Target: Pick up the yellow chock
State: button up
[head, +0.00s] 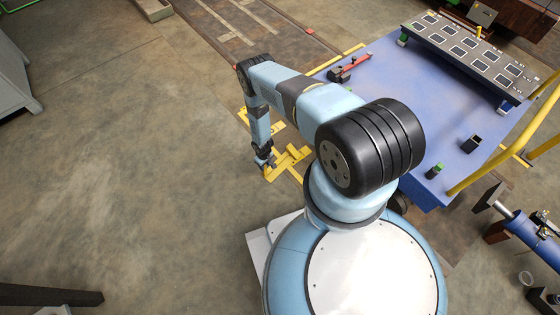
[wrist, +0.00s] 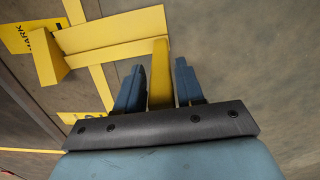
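My gripper (head: 264,160) points down at the floor by the yellow markings, in front of the blue platform. In the wrist view its two blue-grey fingers (wrist: 159,78) stand on either side of a yellow chock (wrist: 160,72). A narrow gap shows on each side of the chock near the fingertips, so the gripper looks open around it. The chock's lower part is hidden behind the dark gripper body. In the head view the chock is small and hard to separate from the yellow floor marking.
The blue platform (head: 400,110) with yellow rails (head: 510,140) stands to the right. Open concrete floor (head: 130,170) lies to the left.

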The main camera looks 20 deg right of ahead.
grip_shut()
jog(key=shift+w, duration=0.1)
dwell(0.9)
